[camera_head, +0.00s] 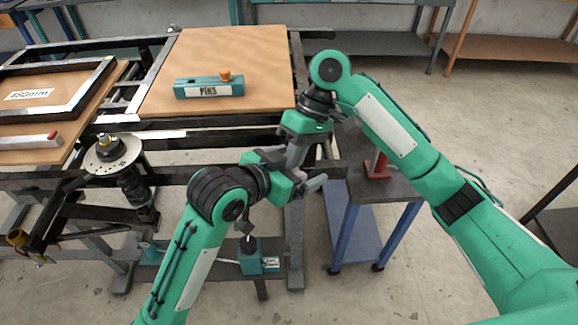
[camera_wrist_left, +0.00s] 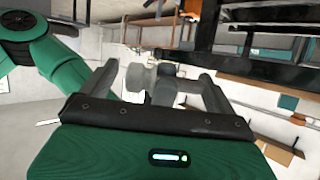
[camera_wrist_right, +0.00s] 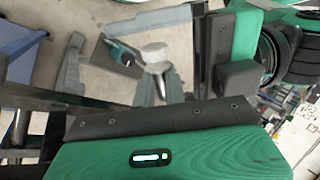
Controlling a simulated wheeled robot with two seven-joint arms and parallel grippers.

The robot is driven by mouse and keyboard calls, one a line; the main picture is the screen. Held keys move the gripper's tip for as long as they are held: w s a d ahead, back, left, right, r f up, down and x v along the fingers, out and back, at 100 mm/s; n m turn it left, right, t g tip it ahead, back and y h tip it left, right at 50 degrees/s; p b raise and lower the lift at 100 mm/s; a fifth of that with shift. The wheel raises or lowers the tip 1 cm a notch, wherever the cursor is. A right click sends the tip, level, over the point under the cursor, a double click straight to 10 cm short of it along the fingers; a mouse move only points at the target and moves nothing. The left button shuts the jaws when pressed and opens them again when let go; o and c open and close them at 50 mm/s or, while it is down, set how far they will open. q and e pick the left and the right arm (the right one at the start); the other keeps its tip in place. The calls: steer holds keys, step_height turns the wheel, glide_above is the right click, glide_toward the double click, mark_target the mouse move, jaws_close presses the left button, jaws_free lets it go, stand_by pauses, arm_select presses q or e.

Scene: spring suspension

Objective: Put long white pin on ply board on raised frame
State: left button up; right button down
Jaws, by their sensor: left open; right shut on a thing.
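The ply board (camera_head: 250,48) lies on the black raised frame (camera_head: 210,121). On it stands a teal block (camera_head: 208,88) labelled PINS with an orange knob. My right gripper (camera_wrist_right: 160,85) is shut on a pale pin (camera_wrist_right: 155,55), whose round head shows above the fingers. The pin's length is mostly hidden. My left gripper (camera_head: 303,174) is open, close to the right one. In the left wrist view the pin (camera_wrist_left: 139,78) shows between the left fingers; I cannot tell whether they touch it. Both grippers are off the board's front right corner.
A spring strut (camera_head: 127,172) hangs at the frame's left. A black rectangular frame (camera_head: 75,102) and a red-tipped bar (camera_head: 30,142) lie on another board at left. A red item (camera_head: 378,166) stands on the small right-hand table (camera_head: 395,188). The board around the PINS block is clear.

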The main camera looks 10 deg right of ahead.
arm_select(q)
steer(key=c, duration=1)
steer(key=shift+c, duration=0.7)
arm_select(e)
steer(key=c, duration=1.4)
jaws_free()
steer(key=shift+o, duration=0.2)
